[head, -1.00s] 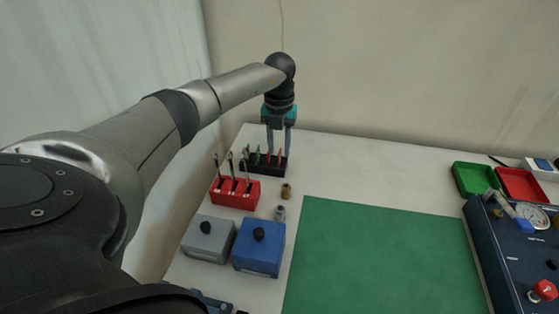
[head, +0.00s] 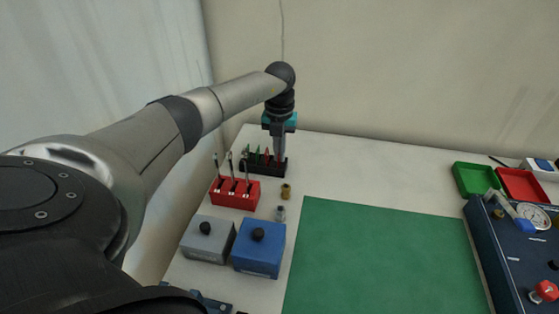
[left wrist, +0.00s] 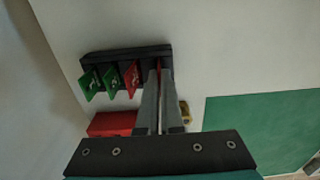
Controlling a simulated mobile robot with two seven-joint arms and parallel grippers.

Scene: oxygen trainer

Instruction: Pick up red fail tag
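A black rack (head: 252,168) at the back left of the table holds green and red tags upright. The left wrist view shows the rack (left wrist: 125,55) with two green tags, a red tag (left wrist: 131,78), and another red tag (left wrist: 159,70) seen edge-on at the right end. My left gripper (head: 280,158) points down at the rack's right end. Its fingers (left wrist: 160,75) are close together with the edge-on red tag between their tips, which looks gripped. The fingers hide much of that tag. My right gripper is in neither view.
A red holder (head: 234,192) with upright tools stands just in front of the rack, with small brass fittings (head: 286,191) beside it. Grey (head: 208,240) and blue (head: 259,248) boxes stand nearer. A green mat (head: 380,255) lies clear to the right; green and red trays (head: 520,184) are far right.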

